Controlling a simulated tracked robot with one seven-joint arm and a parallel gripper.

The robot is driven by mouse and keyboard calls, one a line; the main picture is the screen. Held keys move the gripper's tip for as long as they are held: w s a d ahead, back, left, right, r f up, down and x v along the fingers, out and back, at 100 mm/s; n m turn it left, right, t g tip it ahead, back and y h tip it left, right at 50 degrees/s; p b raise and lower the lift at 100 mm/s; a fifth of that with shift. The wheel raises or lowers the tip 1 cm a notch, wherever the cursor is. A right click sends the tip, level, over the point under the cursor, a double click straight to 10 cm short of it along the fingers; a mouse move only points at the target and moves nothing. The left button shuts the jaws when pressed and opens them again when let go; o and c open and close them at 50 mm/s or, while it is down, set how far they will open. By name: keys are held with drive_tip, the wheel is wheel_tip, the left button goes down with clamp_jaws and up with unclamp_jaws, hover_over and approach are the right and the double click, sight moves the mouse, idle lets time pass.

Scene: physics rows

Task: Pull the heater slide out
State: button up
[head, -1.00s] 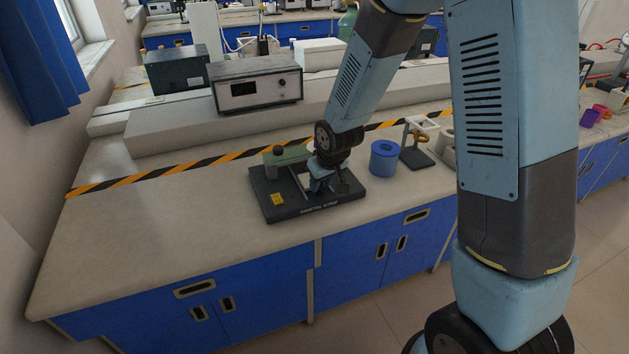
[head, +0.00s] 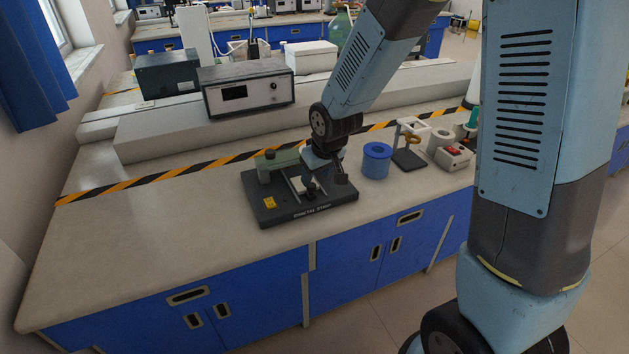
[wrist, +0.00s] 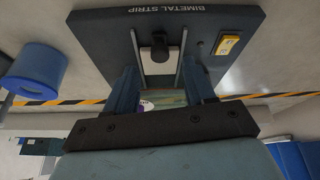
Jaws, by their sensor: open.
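The bimetal strip apparatus has a dark base (head: 285,214) on the bench, labelled "BIMETAL STRIP". In the wrist view (wrist: 100,40) it appears with the label upside down. The heater slide (wrist: 160,64) is a pale plate between two rails, with a black knob (wrist: 159,45) near the labelled edge. My gripper (wrist: 160,82) is open, its fingers apart on either side of the slide, with the knob beyond the tips. In the head view my gripper (head: 318,186) is low over the base and partly hides the slide. Contact cannot be told.
A yellow switch (head: 269,203) is on the base. A blue cylinder (head: 376,162) stands close on the right, then a small stand (head: 407,158). A grey instrument box (head: 248,86) is behind. Bench to the left is clear.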

drive_tip(key=v, duration=0.8)
drive_tip(key=shift+s+d, duration=0.1)
drive_tip(key=s+d+r+m+t+h, duration=0.1)
drive_tip(key=s+d+r+m, duration=0.5)
drive_tip(key=s+d+r, duration=1)
drive_tip(key=s+d, duration=0.3)
drive_tip(key=shift+t+h, duration=0.3)
drive_tip(key=shift+h, duration=0.1)
